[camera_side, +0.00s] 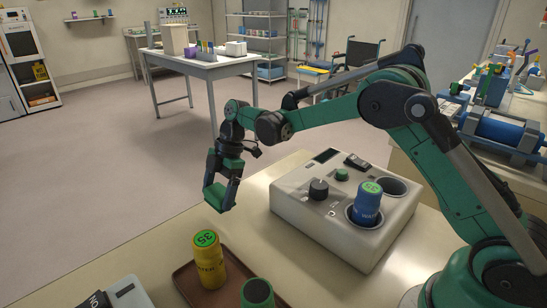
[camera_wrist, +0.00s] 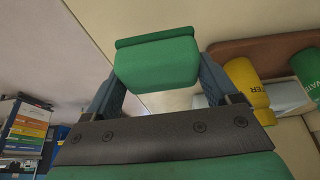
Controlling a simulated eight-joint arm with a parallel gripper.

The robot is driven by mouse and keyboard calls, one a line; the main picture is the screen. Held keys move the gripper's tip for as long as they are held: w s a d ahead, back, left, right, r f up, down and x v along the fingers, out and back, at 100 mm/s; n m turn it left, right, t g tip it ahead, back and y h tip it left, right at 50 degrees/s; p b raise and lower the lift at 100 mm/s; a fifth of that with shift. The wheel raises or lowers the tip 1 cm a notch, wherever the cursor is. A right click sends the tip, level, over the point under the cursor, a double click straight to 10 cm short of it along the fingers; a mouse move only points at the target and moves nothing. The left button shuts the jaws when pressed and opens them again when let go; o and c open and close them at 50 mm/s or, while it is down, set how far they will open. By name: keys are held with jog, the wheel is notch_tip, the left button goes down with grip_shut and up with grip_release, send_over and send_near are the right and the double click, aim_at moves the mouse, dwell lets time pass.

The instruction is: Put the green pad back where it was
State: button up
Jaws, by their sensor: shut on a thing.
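My gripper (camera_side: 222,180) is in the air above the bench, left of the grey device, with its fingers pointing down. It is shut on the green pad (camera_side: 214,197). In the wrist view the green pad (camera_wrist: 155,62) spans between the two dark blue fingers. The pad is clear of the bench and of the bottles. I cannot tell from these views which spot it came from.
The grey device (camera_side: 318,215) holds a blue bottle (camera_side: 367,205) in one well; its other well (camera_side: 393,187) looks empty. A grey box (camera_side: 128,293) sits front left.

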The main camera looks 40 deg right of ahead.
aim_at(222, 218)
jog(key=shift+f, duration=2.1)
jog(key=o, duration=0.9)
jog(key=shift+f, duration=0.15)
jog(key=s+d+r+m+t+h, duration=0.1)
jog(key=s+d+r+m, duration=0.1)
jog(key=r, duration=0.6)
jog(key=s+d+r+m+t, duration=0.1)
jog(key=s+d+r+m, duration=0.15)
jog(key=r, duration=0.45)
jog(key=s+m+t+h, duration=0.1)
jog(key=s+m, duration=0.3)
jog(key=s+d+f+m+t+h, duration=0.1)
jog(key=s+m+t, duration=0.1)
jog(key=s+m, duration=0.3)
jog(key=s+d+m+t+h, duration=0.1)
jog(key=s+m+t, duration=0.1)
jog(key=s+m, duration=0.2)
jog(key=shift+s+f+m+h, duration=0.15)
jog(key=shift+f+m+h, duration=0.15)
jog(key=shift+f, duration=0.1)
